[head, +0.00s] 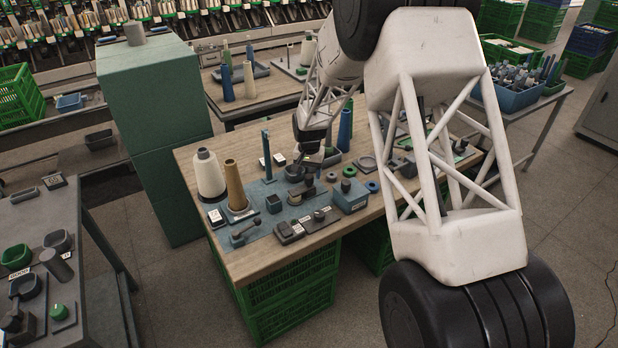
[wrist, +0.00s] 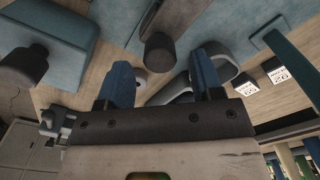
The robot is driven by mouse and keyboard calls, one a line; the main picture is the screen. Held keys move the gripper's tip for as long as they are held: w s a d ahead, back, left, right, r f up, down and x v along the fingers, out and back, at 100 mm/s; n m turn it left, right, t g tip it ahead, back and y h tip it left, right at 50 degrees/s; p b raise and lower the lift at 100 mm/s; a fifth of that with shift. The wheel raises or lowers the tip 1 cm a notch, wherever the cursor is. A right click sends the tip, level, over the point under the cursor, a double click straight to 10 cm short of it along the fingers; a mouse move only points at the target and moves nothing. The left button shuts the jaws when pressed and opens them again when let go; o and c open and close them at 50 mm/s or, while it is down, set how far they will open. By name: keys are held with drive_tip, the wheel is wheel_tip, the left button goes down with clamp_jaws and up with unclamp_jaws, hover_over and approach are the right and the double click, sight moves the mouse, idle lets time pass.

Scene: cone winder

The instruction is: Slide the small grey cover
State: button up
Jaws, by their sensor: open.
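My gripper (head: 306,162) is low over the wooden table in the head view, above a cluster of small grey parts. In the wrist view its two blue fingers (wrist: 162,82) are apart, with nothing gripped between them. A dark grey round knob (wrist: 160,53) on a grey bar lies just beyond the fingertips. A grey curved, dish-like part (wrist: 190,88) shows behind and between the fingers, partly hidden by them. Another dark knob (wrist: 25,65) is at the left. I cannot tell for certain which grey part is the small cover.
A cream cone (head: 208,176) and a brown cone (head: 235,186) stand left on the table (head: 262,262). Grey labelled boxes (head: 290,232) sit near the front edge, with a blue box (head: 349,196) to their right. A thin blue upright (head: 266,155) stands close left of my gripper.

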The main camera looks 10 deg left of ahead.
sight(302, 187)
drive_tip(key=shift+f, duration=1.35)
